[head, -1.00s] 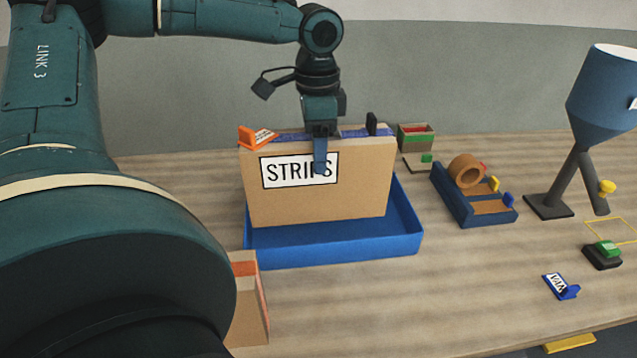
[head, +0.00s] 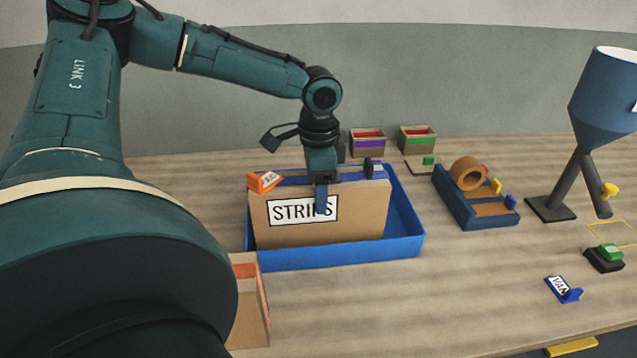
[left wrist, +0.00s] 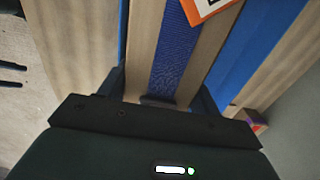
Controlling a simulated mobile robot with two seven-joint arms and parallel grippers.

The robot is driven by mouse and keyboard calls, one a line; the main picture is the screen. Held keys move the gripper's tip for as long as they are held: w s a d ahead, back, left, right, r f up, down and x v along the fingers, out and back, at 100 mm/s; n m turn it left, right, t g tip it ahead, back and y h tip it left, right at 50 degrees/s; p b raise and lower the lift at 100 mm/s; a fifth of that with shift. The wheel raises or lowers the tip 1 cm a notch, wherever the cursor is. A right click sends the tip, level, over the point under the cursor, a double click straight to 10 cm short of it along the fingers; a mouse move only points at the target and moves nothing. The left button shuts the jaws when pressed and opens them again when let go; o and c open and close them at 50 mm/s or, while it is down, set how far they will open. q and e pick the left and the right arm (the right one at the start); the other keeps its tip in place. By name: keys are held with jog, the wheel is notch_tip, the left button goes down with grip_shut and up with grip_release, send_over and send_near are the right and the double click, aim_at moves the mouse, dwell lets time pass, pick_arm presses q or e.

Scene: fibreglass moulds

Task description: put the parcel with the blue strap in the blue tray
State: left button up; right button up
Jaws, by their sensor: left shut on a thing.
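The parcel (head: 290,233) is a brown box labelled STRIPS, with a blue strap (head: 345,177) along its top. It stands upright inside the walls of the blue tray (head: 408,238), towards the tray's front left. Whether its bottom touches the tray floor is hidden by the front wall. My left gripper (head: 321,195) is shut on the parcel's top from above, across the strap. In the left wrist view the blue strap (left wrist: 178,50) runs between the fingers, with tray on both sides. My right gripper is not in view.
An orange tag (head: 265,181) sits at the parcel's top left. Another box (head: 247,310) stands in front of the tray, partly behind my arm. A tape dispenser (head: 470,195), lamp (head: 575,140), green button (head: 606,255) and small bins (head: 417,139) lie right and behind.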

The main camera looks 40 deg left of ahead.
pick_arm(q)
jog(key=o, duration=1.8)
jog(key=shift+f, duration=0.1)
jog(key=shift+o, duration=0.2)
notch_tip(320, 180, up, 12)
jog(key=shift+r+p, duration=0.2)
jog(key=shift+p, duration=0.1)
jog(key=shift+f, duration=0.1)
